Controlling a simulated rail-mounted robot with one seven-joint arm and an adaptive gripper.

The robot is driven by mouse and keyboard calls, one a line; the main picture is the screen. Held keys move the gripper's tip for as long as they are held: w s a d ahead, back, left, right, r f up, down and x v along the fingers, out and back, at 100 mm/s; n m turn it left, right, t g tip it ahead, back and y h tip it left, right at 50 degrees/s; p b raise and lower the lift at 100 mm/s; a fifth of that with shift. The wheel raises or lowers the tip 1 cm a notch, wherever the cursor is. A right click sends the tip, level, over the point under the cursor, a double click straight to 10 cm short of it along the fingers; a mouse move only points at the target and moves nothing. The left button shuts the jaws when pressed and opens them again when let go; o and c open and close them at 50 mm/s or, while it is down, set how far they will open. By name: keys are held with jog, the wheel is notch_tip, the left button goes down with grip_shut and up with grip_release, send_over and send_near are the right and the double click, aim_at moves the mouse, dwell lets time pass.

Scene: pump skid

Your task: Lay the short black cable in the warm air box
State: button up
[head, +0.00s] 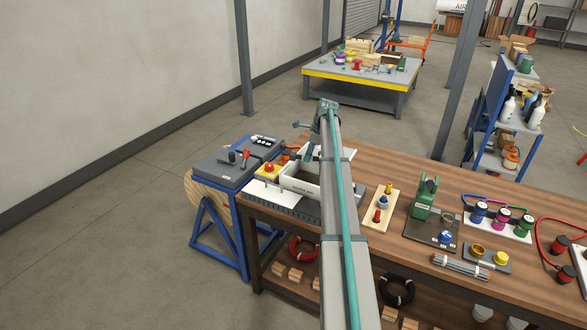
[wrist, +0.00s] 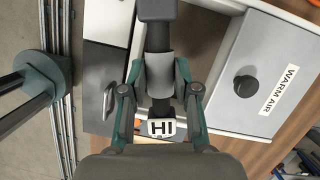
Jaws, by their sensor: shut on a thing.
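My gripper (wrist: 160,72) is shut on a dark, straight piece with a grey sleeve, taken to be the short black cable (wrist: 158,38). It runs upright through the picture between the fingers, with a wider dark block at its upper end. A white tag reading "HI" (wrist: 162,127) shows at its lower end; I cannot tell whether it is fixed to it. The warm air box (wrist: 265,85) has a grey face with a black knob and a "WARM AIR" label. In the head view the white box (head: 288,182) stands on the bench, partly behind my arm, and its top looks open.
Black (head: 397,290) and red (head: 303,250) coils sit below.

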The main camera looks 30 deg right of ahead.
jog(key=w+d+f+m+b, duration=0.1)
jog(key=d+f+m+b, duration=0.2)
jog(key=f, duration=0.4)
jog(key=shift+w+d+t+h+b, duration=0.3)
jog(key=shift+d+h, duration=0.1)
jog(key=shift+d, duration=0.15)
jog(key=shift+f, duration=0.1)
dwell(0.8)
jog(key=shift+f, duration=0.35)
jog(key=shift+f+b, duration=0.35)
jog(key=shift+f, duration=0.65)
jog(key=shift+f, duration=0.35)
jog(key=shift+f+b, duration=0.45)
jog(key=shift+f, duration=1.25)
jog(key=shift+f, duration=0.35)
